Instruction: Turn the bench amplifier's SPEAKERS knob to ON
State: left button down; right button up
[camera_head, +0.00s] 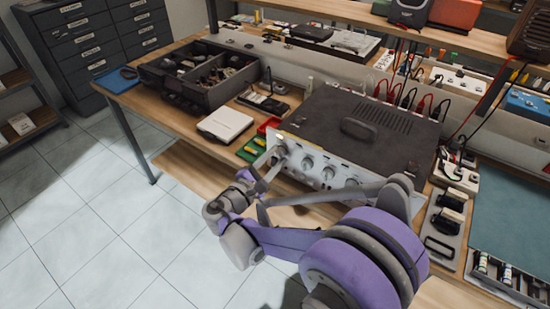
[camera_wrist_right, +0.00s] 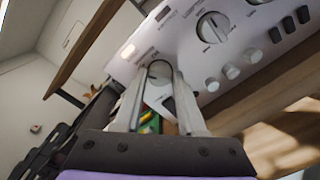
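The bench amplifier (camera_head: 345,128) has a dark top and a pale front panel with a row of round knobs. My right gripper (camera_head: 274,163) is at the left end of this panel. In the right wrist view its two fingers (camera_wrist_right: 160,80) stand on either side of a round grey knob (camera_wrist_right: 159,70). I see no clear gap at the knob's sides, but cannot tell whether the fingers press on it. The lettering above this knob is too blurred to read, and its pointer is unclear. A lit button (camera_wrist_right: 128,52) is beside it. My left gripper is not in view.
A larger knob (camera_wrist_right: 213,27) and several small knobs and black switches are farther along the panel. Left of the amplifier are a green tray (camera_head: 251,149), a white box (camera_head: 225,123) and a dark divided bin (camera_head: 200,75). Cables run from the amplifier's back. Floor in front is clear.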

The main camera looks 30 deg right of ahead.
grip_shut()
jog(key=m, duration=0.5)
jog(key=shift+m, duration=0.4)
jog(key=m, duration=0.5)
jog(key=shift+f+m+p, duration=0.1)
jog(key=shift+m+p, duration=0.3)
jog(key=o, duration=0.6)
grip_release()
